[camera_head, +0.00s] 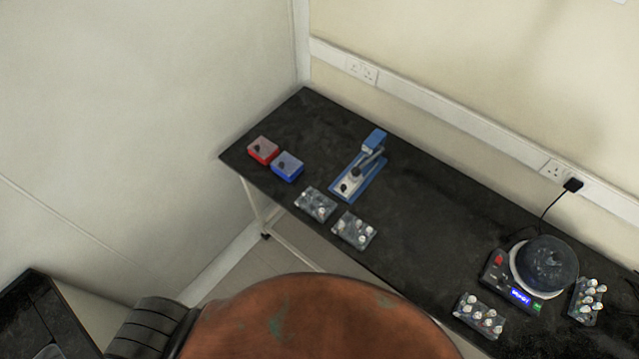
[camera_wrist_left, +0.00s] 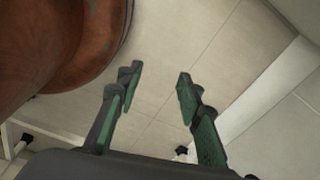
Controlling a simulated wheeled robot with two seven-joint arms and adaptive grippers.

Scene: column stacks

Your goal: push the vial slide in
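A blue bench device (camera_head: 374,143) stands on the black table, with a pale plate, dark knobs and a grey lever along its blue base. The vial slide cannot be told apart for certain at this size; it may be part of this device. My left gripper (camera_wrist_left: 158,88) shows only in the left wrist view. Its two dark green fingers are apart with nothing between them, above a tiled floor and away from the table's objects. My right gripper is in neither view.
The black table (camera_head: 430,195) has free room right of the device. Red (camera_head: 263,150) and blue (camera_head: 288,166) boxes lie left of it. Vial racks (camera_head: 315,204) (camera_head: 354,231) stand along the front edge. At right are a round-topped instrument (camera_head: 545,265) and racks (camera_head: 480,317) (camera_head: 587,300).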

